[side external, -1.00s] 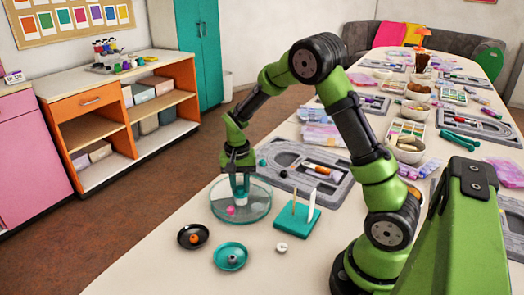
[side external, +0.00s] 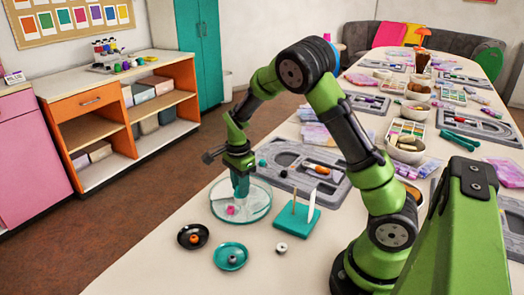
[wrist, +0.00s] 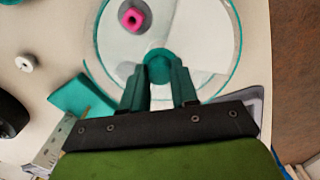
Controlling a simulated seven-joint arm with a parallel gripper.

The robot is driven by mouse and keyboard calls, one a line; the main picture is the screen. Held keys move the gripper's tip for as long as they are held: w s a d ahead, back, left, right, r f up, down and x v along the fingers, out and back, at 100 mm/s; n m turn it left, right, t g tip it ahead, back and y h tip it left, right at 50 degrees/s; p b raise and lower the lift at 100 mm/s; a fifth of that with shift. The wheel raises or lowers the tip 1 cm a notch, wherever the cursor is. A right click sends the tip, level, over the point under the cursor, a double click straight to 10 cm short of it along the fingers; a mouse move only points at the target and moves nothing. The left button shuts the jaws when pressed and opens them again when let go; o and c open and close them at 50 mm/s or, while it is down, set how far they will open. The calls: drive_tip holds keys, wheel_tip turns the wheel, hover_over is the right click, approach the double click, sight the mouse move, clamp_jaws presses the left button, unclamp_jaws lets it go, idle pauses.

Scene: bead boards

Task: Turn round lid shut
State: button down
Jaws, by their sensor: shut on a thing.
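The round lid is clear with a teal rim (side external: 262,212) and lies flat on a round dish on the table. In the wrist view the lid (wrist: 205,75) has a teal knob (wrist: 158,62) at its middle. My gripper (side external: 240,190) points down over the lid, and in the wrist view its teal fingers (wrist: 160,82) are shut on the knob from both sides. A pink bead (side external: 231,210) shows through the clear lid, also in the wrist view (wrist: 132,18). Whether the lid is fully seated cannot be told.
A black dish (side external: 185,241) with an orange bead and a teal dish (side external: 222,258) with a grey bead stand in front. A teal peg stand (side external: 297,222) and a white bead (side external: 281,248) are right. A grey bead board (side external: 318,180) lies behind.

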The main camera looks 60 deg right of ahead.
drive_tip(key=m, duration=0.4)
drive_tip(key=shift+m, duration=0.3)
drive_tip(key=m, duration=0.4)
drive_tip(key=shift+m, duration=0.3)
drive_tip(key=m, duration=0.4)
drive_tip(key=shift+m, duration=0.3)
drive_tip(key=m, duration=0.4)
drive_tip(key=shift+m, duration=0.4)
drive_tip(key=c, duration=0.8)
unclamp_jaws()
drive_tip(key=shift+c, duration=0.2)
